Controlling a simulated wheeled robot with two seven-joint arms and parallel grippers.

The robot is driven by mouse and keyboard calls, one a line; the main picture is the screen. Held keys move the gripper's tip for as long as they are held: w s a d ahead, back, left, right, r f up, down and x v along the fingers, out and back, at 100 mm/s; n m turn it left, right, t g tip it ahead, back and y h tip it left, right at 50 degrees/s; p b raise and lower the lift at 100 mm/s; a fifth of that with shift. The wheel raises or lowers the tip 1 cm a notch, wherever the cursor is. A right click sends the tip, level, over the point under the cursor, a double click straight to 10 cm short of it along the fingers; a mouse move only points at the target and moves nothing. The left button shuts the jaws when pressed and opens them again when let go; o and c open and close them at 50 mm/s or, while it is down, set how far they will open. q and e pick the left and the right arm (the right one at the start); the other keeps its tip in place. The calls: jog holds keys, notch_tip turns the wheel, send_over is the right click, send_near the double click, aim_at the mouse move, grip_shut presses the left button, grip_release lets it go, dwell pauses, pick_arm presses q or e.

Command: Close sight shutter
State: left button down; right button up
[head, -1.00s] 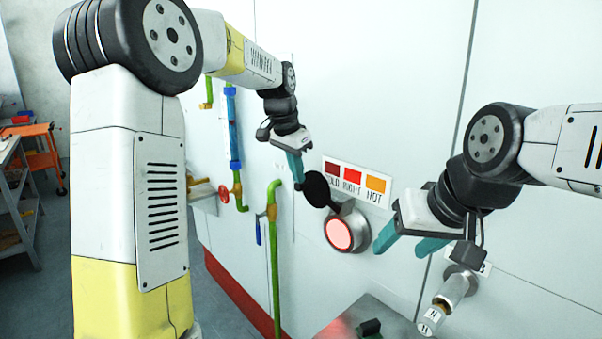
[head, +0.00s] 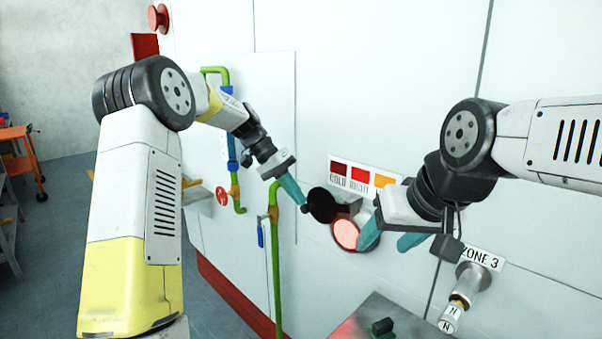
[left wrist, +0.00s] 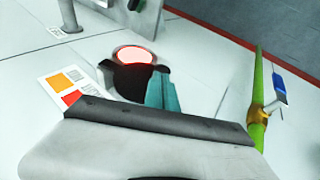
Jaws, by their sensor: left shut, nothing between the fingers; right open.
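The sight shutter (head: 321,205) is a round dark disc at the upper left of the sight glass (head: 346,233), which glows pink-red in a grey ring. Most of the glass is uncovered. In the left wrist view the shutter (left wrist: 132,80) overlaps one edge of the glowing glass (left wrist: 133,54). My left gripper (head: 303,205) is shut and empty, its teal fingertips at the shutter's left edge; contact cannot be told for sure. Its fingers also show in the left wrist view (left wrist: 161,92). My right gripper (head: 388,240) is open, in front of the ring's right side and hiding part of it.
A colour label (head: 351,175) with dark red, red and orange patches sits above the glass. Green pipes (head: 275,270) run down the wall at left. A ZONE 3 fitting (head: 467,288) sticks out at lower right. A metal box (head: 350,322) stands below.

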pick_arm(q)
jog(key=s+d+f+n+g+h, duration=0.2)
jog(key=s+d+f+g+h, duration=0.1)
jog(key=f+h, duration=0.3)
jog(key=s+d+f+n+g+h, duration=0.1)
jog(key=s+d+f+g+h, duration=0.2)
jog(key=f+h, duration=0.3)
jog(key=shift+f+n+g, duration=0.4)
jog(key=shift+f+g, duration=0.15)
jog(key=shift+g, duration=0.15)
jog(key=shift+d, duration=0.1)
dwell(0.3)
